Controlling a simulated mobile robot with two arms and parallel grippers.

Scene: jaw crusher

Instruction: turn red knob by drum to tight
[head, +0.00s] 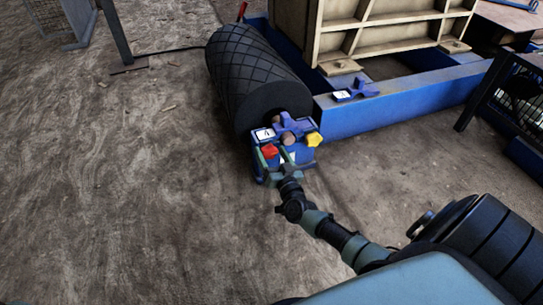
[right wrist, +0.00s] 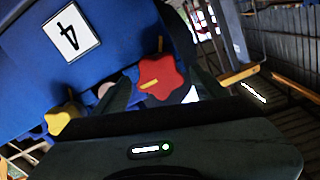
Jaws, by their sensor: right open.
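The red knob (head: 269,151) is on the blue housing (head: 304,156) at the near end of the black, cross-ribbed drum (head: 243,63). In the right wrist view the red knob (right wrist: 163,75) is star-shaped, with a small yellow mark near its lower left. My right gripper (head: 274,157) is open at the housing. In the right wrist view its dark fingers (right wrist: 163,85) stand on either side of the red knob, with gaps visible. Whether the fingertips reach around its full depth is unclear. My left gripper is not in view.
A yellow knob (head: 314,140) sits on the same housing, right of the red one. A white plate marked 4 (right wrist: 71,32) is above. A blue beam (head: 400,112) runs off to the right. The floor to the left is open.

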